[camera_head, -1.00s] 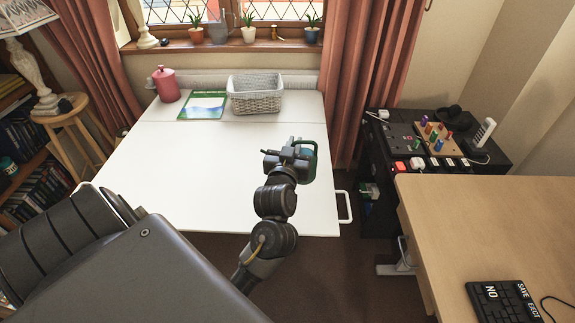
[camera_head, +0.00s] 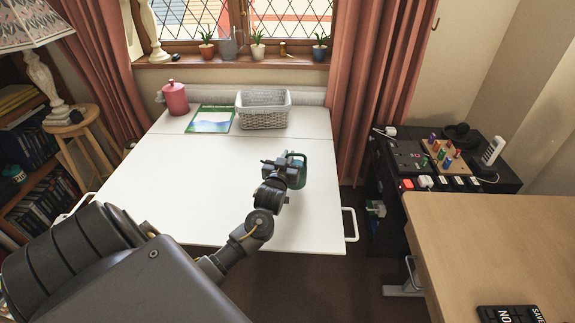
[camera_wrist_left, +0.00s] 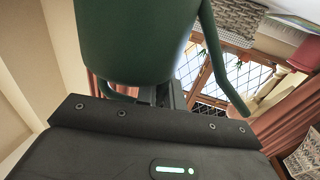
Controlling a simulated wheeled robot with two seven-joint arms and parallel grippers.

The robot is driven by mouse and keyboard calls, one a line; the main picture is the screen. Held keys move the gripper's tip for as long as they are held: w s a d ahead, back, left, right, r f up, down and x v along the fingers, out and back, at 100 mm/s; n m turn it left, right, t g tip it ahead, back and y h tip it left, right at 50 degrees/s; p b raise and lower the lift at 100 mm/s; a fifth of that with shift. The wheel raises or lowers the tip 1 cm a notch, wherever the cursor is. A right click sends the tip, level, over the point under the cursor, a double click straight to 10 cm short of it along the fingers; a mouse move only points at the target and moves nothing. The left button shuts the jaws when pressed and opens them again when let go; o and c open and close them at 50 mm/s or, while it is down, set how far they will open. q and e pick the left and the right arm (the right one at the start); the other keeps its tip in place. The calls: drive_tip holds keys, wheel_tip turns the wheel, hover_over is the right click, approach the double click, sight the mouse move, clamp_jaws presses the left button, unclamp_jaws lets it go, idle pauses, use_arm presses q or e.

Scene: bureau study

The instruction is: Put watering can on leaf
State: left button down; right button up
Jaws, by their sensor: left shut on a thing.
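The green watering can (camera_head: 297,174) is in my left gripper (camera_head: 282,168), above the right part of the white leaf (camera_head: 170,195) in the head view. Gripper and wrist hide part of the can. Whether its base touches the leaf cannot be told. In the left wrist view the can's dark green body (camera_wrist_left: 138,40) fills the top, close against the gripper, with a thin green curved part to its right. The fingers are mostly hidden there. My right gripper is not in view.
A pink canister (camera_head: 175,98), a green-and-white booklet (camera_head: 210,119) and a grey basket (camera_head: 263,108) stand at the back of the white surface. The leaf's left and middle are clear. A wooden desk (camera_head: 480,250) stands at right.

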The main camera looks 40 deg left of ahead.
use_arm(q)
wheel_tip(320, 180, down, 3)
drive_tip(key=shift+w+a+f, duration=0.1)
drive_tip(key=shift+a+f, duration=0.05)
drive_tip(key=shift+f, duration=0.1)
drive_tip(key=shift+f, duration=0.15)
drive_tip(key=c, duration=1.5)
unclamp_jaws()
